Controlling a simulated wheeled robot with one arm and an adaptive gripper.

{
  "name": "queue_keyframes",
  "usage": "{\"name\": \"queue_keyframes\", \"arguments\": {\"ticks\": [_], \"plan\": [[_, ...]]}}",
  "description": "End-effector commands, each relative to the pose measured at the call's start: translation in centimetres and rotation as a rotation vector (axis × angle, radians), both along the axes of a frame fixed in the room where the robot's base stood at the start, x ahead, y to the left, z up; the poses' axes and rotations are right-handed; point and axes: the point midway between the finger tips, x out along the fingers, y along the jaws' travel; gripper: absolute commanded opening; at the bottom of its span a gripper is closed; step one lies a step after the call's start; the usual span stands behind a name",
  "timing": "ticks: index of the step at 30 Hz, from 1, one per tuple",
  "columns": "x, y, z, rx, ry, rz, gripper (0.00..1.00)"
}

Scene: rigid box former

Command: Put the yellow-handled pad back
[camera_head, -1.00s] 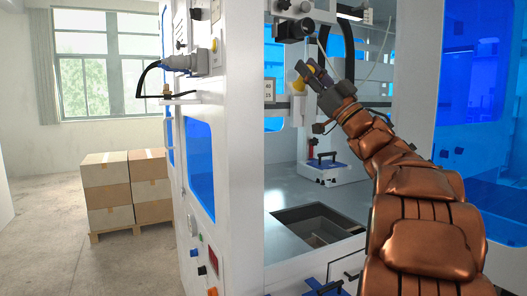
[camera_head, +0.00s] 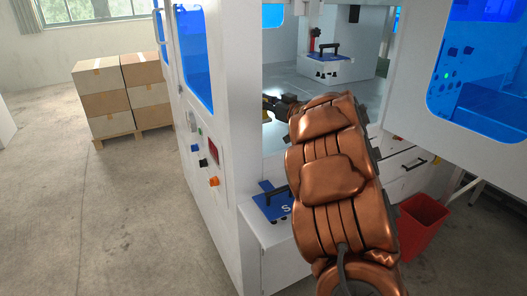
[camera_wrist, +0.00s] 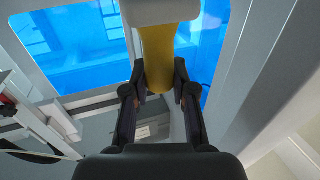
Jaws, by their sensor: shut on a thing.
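The yellow-handled pad shows in the wrist view: its yellow handle (camera_wrist: 158,58) stands between my fingertips, with a white block (camera_wrist: 160,10) at its far end, cut off by the top edge. My gripper (camera_wrist: 160,88) is shut on the yellow handle. In the head view my gripper (camera_head: 272,108) reaches to the left inside the white machine, just beside its front corner post. A little yellow shows at the fingertips there; the rest of the pad is hidden, seemingly behind the post.
A blue plate with a black handle (camera_head: 328,57) lies on a white block at the back. Another blue plate (camera_head: 272,207) is at the machine's front. A red bin (camera_head: 422,222) stands at right. Stacked cartons (camera_head: 123,92) are far left. My arm hides part of the worktop.

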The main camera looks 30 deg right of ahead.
Motion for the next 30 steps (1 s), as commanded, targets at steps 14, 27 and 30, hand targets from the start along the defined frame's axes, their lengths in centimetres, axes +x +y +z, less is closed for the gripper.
{"name": "queue_keyframes", "arguments": {"ticks": [14,27,30], "plan": [[0.0,0.0,-7.0,0.005,0.024,-0.001,0.00],[0.1,0.1,-10.9,0.001,0.022,0.001,0.00],[0.1,0.1,-11.2,0.001,0.020,0.000,0.00]]}}
